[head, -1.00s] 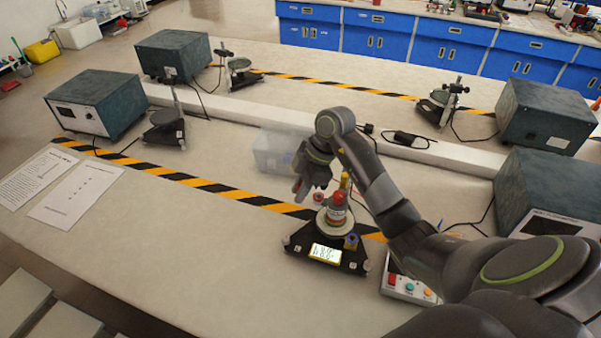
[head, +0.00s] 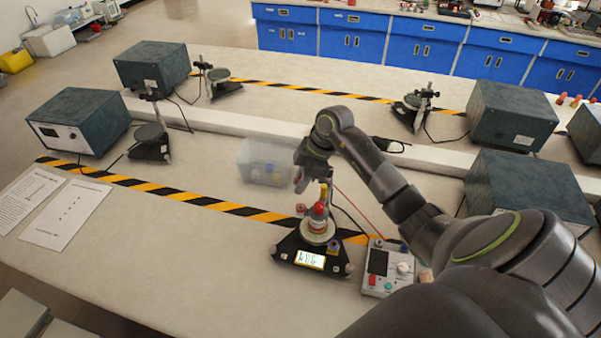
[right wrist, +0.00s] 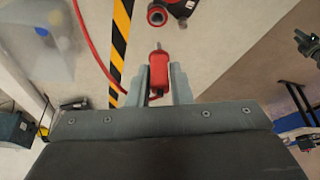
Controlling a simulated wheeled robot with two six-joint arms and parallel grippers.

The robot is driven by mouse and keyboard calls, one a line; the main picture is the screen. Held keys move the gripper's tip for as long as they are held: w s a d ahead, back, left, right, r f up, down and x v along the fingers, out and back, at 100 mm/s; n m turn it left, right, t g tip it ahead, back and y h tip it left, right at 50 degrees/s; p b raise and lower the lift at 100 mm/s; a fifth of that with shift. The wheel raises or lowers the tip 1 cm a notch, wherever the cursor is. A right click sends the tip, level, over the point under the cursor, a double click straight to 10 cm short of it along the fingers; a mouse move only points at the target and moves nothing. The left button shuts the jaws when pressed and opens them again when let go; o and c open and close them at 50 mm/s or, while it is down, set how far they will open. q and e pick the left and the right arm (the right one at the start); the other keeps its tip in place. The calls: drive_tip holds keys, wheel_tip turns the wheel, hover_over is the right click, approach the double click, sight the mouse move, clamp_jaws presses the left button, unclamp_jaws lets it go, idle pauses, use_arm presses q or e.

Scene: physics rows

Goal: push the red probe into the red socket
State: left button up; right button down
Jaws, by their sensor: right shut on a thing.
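The red probe (right wrist: 159,72) is held between the fingers of my right gripper (right wrist: 160,82) in the right wrist view, its metal tip pointing up the picture. The red socket (right wrist: 157,15) is a dark-holed red ring ahead of that tip, with a visible gap between them. In the head view my right gripper (head: 300,184) is just above and behind the red socket (head: 300,208). The socket is at the left of a black triangular stand (head: 284,250) with a lit display. The probe is largely hidden there by the gripper. My left gripper is not in view.
A red cable (right wrist: 92,50) trails from the probe.

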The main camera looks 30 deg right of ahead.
drive_tip(key=shift+f+b, duration=2.1)
drive_tip(key=shift+f, duration=0.1)
drive_tip(key=shift+r+p, duration=0.2)
drive_tip(key=shift+p, duration=0.15)
drive_tip(key=shift+f+b, duration=0.85)
drive_tip(key=shift+f, duration=0.85)
idle(0.7)
drive_tip(key=c, duration=1)
unclamp_jaws()
wheel_tip(320, 180, up, 8)
drive_tip(key=p, duration=0.7)
drive_tip(key=shift+f, duration=0.15)
